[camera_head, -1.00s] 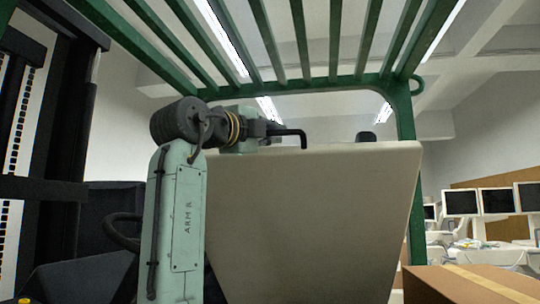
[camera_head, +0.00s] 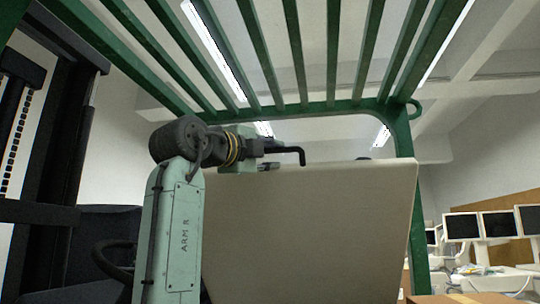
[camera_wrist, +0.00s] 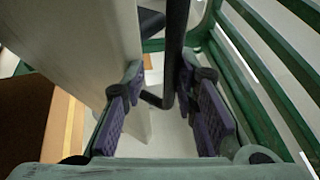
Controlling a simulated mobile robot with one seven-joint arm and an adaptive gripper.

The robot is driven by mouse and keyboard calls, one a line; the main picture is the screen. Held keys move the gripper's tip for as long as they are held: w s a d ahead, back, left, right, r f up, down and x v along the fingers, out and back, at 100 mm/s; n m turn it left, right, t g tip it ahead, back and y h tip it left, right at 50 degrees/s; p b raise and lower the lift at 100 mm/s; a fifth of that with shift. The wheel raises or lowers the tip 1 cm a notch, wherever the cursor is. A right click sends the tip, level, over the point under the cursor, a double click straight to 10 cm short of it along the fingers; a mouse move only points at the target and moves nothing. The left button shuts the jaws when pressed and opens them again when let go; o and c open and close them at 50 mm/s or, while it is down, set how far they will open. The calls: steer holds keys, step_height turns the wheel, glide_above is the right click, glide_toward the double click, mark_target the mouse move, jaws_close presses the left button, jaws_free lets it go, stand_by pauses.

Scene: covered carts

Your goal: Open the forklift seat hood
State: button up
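The seat hood, a large beige panel (camera_head: 315,235), stands tilted in front of me in the head view, its top edge at mid height. In the wrist view the panel (camera_wrist: 75,45) fills the upper left and runs down behind the left finger. My gripper (camera_wrist: 163,100) is open, its two purple-padded fingers well apart. In the head view my gripper (camera_head: 272,150) is at the panel's top edge, left of its middle. A black bent bar (camera_head: 301,154) sticks out there; it also shows between the fingers in the wrist view (camera_wrist: 174,45). I cannot tell whether anything touches.
A green overhead guard (camera_head: 335,105) with bars spans above, with a post at the right. A black mast (camera_head: 62,150) stands at the left, with a steering wheel (camera_head: 105,262) below. A cardboard box (camera_head: 455,298) is at the lower right. Monitors (camera_head: 498,224) stand in the background.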

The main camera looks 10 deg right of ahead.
stand_by(0.4)
steer(key=v, duration=1.2)
steer(key=shift+s, duration=0.1)
